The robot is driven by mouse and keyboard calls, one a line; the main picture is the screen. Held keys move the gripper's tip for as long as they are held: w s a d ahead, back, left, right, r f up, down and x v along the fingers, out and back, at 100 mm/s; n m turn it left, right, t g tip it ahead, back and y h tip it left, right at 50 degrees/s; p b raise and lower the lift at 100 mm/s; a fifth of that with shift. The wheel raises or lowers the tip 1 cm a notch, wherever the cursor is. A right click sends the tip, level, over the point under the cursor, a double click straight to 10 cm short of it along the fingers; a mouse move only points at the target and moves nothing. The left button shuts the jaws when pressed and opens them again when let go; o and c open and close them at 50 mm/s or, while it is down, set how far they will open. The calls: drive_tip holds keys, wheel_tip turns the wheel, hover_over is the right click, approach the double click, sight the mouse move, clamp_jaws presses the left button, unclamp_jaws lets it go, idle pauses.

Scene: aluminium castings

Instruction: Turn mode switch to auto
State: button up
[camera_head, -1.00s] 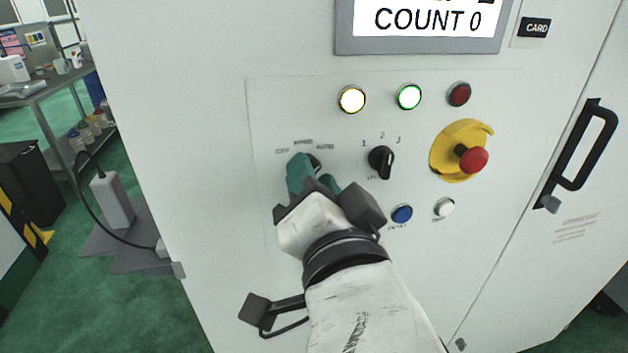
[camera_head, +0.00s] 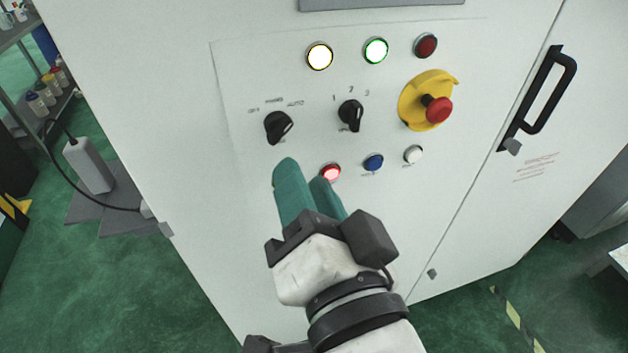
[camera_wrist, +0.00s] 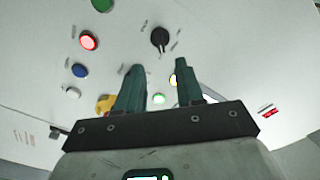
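The mode switch (camera_head: 277,127) is a black rotary knob at the left of the panel, under the OFF, a middle label and AUTO. Its ridge and pale mark tilt to the upper right, toward AUTO. My gripper (camera_head: 303,174) is below and slightly right of the knob, clear of it, with its two green fingers apart and nothing between them. In the wrist view a black knob (camera_wrist: 160,38), apparently the mode switch, sits beyond the open fingertips (camera_wrist: 159,65).
A second knob (camera_head: 351,115) marked 1, 2, 3 is to the right. A lit red button (camera_head: 331,172) is close to my fingers, beside blue (camera_head: 373,162) and white (camera_head: 413,155) buttons. A red emergency stop (camera_head: 438,109) and a door handle (camera_head: 541,98) stick out at right.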

drive_tip(key=shift+p+v, duration=1.15)
drive_tip(key=shift+p, duration=0.3)
drive_tip(key=d+f+n+g+h, duration=0.1)
drive_tip(key=d+f+g+h, duration=0.25)
drive_tip(key=d+f, duration=0.6)
drive_tip(key=d+f+n+g+h, duration=0.15)
drive_tip(key=d+f+g, duration=0.25)
drive_tip(key=d+f, duration=0.55)
drive_tip(key=s+d+f+n+g, duration=0.1)
drive_tip(key=s+d+f+g, duration=0.3)
drive_tip(key=s+f, duration=0.3)
drive_tip(key=s+d+f+n+g, duration=0.2)
drive_tip(key=s+d+f+g, duration=0.2)
drive_tip(key=s+f, duration=0.4)
wheel_tip(320, 180, down, 3)
drive_tip(key=shift+s+f+g, duration=0.1)
drive_tip(key=shift+s+g, duration=0.25)
drive_tip(key=shift+g, duration=0.1)
drive_tip(key=shift+c, duration=0.5)
